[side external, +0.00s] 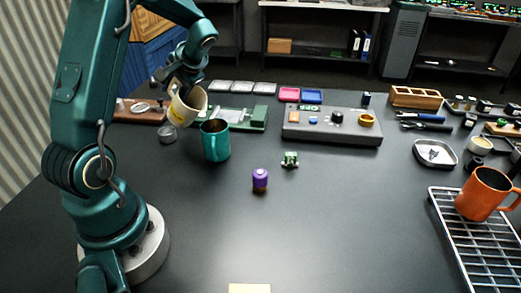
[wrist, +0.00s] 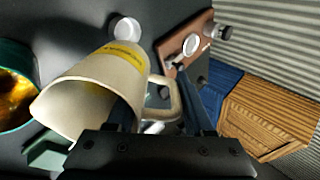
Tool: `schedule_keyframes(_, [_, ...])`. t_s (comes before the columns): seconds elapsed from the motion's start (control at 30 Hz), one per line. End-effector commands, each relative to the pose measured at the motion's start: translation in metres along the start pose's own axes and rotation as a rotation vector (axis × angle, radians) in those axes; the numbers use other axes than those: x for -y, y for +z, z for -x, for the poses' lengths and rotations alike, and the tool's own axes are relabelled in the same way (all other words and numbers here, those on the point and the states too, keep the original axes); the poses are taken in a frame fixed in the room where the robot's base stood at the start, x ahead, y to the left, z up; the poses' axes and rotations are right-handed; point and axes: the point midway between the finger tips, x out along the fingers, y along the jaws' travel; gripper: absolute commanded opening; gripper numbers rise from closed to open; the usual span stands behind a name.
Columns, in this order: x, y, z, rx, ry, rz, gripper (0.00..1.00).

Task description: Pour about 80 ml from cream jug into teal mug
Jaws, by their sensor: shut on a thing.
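The cream jug (side external: 185,108) has a yellow label and is held in the air, tilted, up and to the left of the teal mug. My gripper (side external: 174,82) is shut on its handle; in the wrist view my gripper (wrist: 158,100) has its fingers either side of the handle, and the jug (wrist: 112,75) points its mouth down-left toward the mug. The teal mug (side external: 215,145) stands upright on the table. In the wrist view the mug (wrist: 8,48) is cut by the left edge and shows amber-brown contents. No stream is visible. The jug's liquid level cannot be told.
A small round metal cup (side external: 167,136) stands left of the mug. A green device (side external: 250,117) lies behind it. A purple canister (side external: 260,180) and a small green part (side external: 290,159) sit to the right. An orange mug (side external: 483,194) stands on a wire rack (side external: 462,238). The front table is mostly clear.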

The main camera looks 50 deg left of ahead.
Motion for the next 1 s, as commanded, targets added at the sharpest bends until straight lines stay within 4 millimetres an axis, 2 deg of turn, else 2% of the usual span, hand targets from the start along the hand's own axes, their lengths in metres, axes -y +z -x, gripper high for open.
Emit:
schedule_keyframes(0.67, [0.0,0.0,-0.001,0.001,0.005,0.001,0.0])
schedule_keyframes(0.87, [-0.002,0.001,-0.009,0.006,0.071,0.005,0.0])
schedule_keyframes(1.0, [-0.001,0.001,-0.022,0.01,0.153,0.007,0.0])
